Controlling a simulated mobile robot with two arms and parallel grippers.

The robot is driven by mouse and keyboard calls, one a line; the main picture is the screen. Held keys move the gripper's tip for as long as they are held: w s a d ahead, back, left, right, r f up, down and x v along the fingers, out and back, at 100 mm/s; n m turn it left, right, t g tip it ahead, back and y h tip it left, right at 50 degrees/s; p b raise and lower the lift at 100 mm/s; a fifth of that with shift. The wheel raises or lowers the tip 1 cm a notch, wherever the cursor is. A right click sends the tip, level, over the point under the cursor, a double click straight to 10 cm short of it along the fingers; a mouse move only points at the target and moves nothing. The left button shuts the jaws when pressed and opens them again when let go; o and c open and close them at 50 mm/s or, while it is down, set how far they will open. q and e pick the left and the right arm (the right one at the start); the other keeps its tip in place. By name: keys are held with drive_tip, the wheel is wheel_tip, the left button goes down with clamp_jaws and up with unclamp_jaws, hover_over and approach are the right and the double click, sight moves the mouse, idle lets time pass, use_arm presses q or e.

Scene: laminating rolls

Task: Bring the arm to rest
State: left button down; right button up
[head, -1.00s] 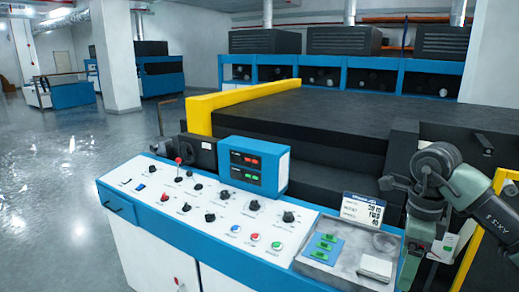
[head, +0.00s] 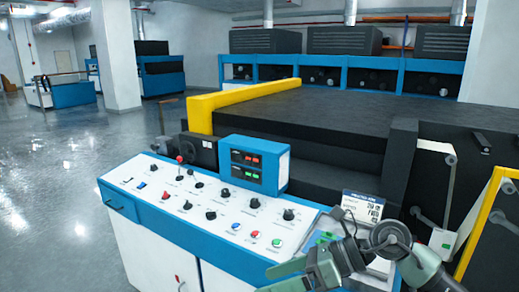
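My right arm (head: 392,236) comes in from the bottom right in the head view. It is bent and lies low across the right end of the control desk. Its grey-green end, with the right gripper (head: 288,270), points left along the front edge of the desk near the bottom of the picture. The fingertips cannot be made out, and nothing is seen held. My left arm and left gripper are out of view.
The control desk (head: 150,222) has knobs, buttons and a blue display box (head: 254,163). A label card (head: 362,207) stands at its right end. Behind are the dark machine bed (head: 330,110) and yellow rails (head: 205,112). The floor at left (head: 50,200) is clear.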

drive_tip(key=s+a+r+m+t+y, duration=0.1)
drive_tip(key=a+r+m+t+y, duration=0.2)
drive_tip(key=a+r+m+y, duration=0.35)
drive_tip(key=w+d+r+m+t, duration=0.35)
drive_tip(key=d+m+t, duration=0.25)
drive_tip(key=m+t, duration=0.5)
drive_tip(key=d+f+m+t+h, duration=0.3)
drive_tip(key=d+f+m+h, duration=1.4)
drive_tip(key=m, duration=0.5)
drive_tip(key=s+d+f+m+g+h, duration=0.25)
drive_tip(key=s+f+m+g, duration=0.35)
drive_tip(key=s+f, duration=0.5)
drive_tip(key=s+a+f+g, duration=0.1)
drive_tip(key=s+f+g, duration=0.3)
drive_tip(key=s, duration=0.4)
drive_tip(key=s+f+g, duration=0.4)
drive_tip(key=s+f, duration=0.1)
drive_tip(key=s, duration=0.2)
wheel_tip(320, 180, down, 26)
drive_tip(key=s+g, duration=0.1)
drive_tip(key=s, duration=0.1)
drive_tip(key=s+d+f+g, duration=0.1)
drive_tip(key=s+d+f, duration=0.1)
drive_tip(key=s+f, duration=1.3)
drive_tip(key=shift+d+f, duration=0.2)
drive_tip(key=shift+f, duration=0.05)
